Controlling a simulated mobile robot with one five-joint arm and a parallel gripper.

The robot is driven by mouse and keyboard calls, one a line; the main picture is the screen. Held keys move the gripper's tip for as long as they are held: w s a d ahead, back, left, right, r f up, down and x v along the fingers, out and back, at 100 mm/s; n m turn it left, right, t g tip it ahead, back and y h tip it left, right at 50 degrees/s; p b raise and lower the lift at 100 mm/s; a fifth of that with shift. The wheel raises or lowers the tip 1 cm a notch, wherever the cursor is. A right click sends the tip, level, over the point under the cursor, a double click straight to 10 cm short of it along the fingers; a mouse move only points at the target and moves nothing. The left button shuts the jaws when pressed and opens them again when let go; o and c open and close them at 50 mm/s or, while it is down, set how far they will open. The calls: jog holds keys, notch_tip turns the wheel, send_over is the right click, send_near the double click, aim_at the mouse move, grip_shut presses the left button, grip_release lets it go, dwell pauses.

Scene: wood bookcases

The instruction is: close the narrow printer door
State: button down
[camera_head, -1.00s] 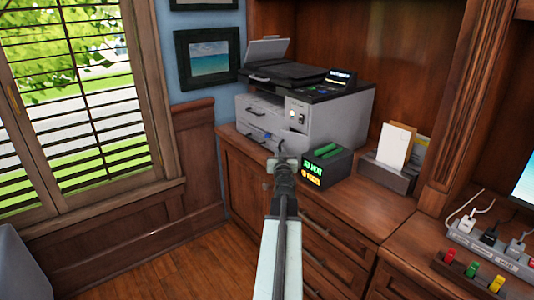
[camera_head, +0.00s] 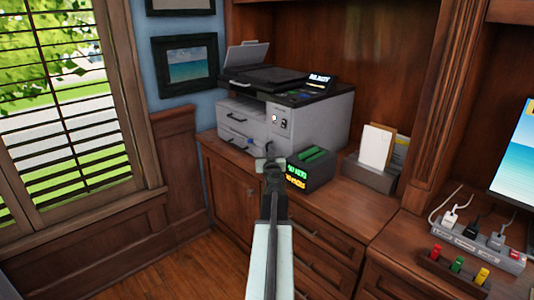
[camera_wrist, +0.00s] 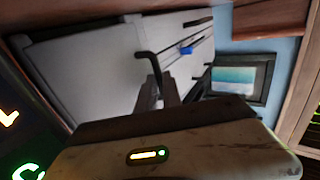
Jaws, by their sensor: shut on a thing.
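The grey-white printer (camera_head: 318,128) stands on the wooden counter, with a black top and drawer fronts facing left. My gripper (camera_head: 270,163) is at its front, near the lower right corner. The jaws partly hide the handle's lower end. The narrow door's edges are hard to make out, so I cannot tell how far open it stands.
A dark box with green and yellow lettering (camera_head: 312,176) stands close to the right of my gripper. A holder with papers (camera_head: 371,176) is farther right. A power strip (camera_head: 478,243) lies on the right counter. Open floor (camera_head: 185,270) shows at lower left.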

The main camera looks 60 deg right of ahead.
jog(key=shift+w+a, duration=0.1)
jog(key=shift+w, duration=0.2)
jog(key=c, duration=1.8)
grip_release()
jog(key=shift+w, duration=0.1)
jog(key=shift+s+a, duration=0.1)
jog(key=shift+s, duration=0.15)
jog(key=v, duration=0.7)
jog(key=shift+a, duration=0.2)
jog(key=shift+s, duration=0.1)
